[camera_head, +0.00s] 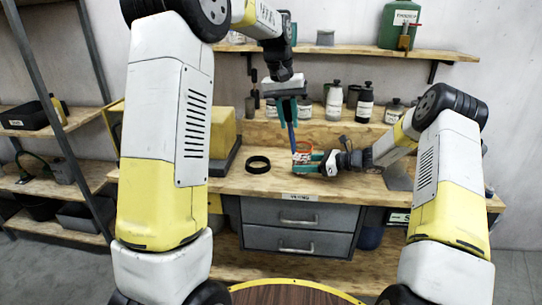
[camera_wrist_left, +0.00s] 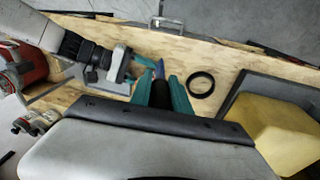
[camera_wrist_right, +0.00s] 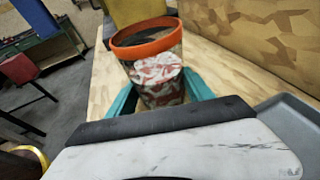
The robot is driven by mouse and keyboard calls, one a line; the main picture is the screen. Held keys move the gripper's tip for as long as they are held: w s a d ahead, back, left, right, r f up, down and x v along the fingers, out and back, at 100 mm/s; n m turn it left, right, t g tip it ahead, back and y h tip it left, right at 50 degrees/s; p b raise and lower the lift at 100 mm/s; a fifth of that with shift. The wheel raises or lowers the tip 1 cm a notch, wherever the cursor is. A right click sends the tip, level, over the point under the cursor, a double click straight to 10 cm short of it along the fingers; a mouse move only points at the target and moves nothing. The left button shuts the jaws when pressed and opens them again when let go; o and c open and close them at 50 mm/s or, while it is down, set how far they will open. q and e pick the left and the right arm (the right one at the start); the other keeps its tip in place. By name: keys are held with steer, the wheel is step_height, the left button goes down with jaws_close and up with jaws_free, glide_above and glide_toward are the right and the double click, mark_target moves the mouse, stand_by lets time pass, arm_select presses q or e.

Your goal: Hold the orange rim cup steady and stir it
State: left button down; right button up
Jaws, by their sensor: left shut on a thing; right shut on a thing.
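The orange rim cup (camera_head: 304,158), with a red and white pattern, stands at the front of the workbench. My right gripper (camera_head: 307,165) is shut around its lower part; the right wrist view shows the cup (camera_wrist_right: 158,78) slightly tilted between the fingers (camera_wrist_right: 160,95). My left gripper (camera_head: 287,90) is above, shut on a blue stick (camera_head: 291,135) that points down. The stick's lower end shows by the cup's left side in the head view. No stick shows in the cup's mouth in the right wrist view. The left wrist view shows the stick's blue tip (camera_wrist_left: 159,68).
A black ring (camera_head: 258,164) lies on the bench left of the cup. A yellow box (camera_head: 209,132) stands further left. Several bottles (camera_head: 364,102) line the raised shelf behind. Grey drawers (camera_head: 299,225) are below the bench top.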

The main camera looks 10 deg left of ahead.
arm_select(q)
step_height(320, 180, up, 3)
steer(key=h, duration=0.1)
glide_above(301, 158)
steer(key=w+a, duration=0.2)
steer(key=shift+n+t, duration=0.4)
steer(key=shift+s+a+f, duration=0.1)
steer(key=shift+f, duration=3.4)
steer(key=shift+s+a+f, duration=0.1)
steer(key=shift+f, duration=3.65)
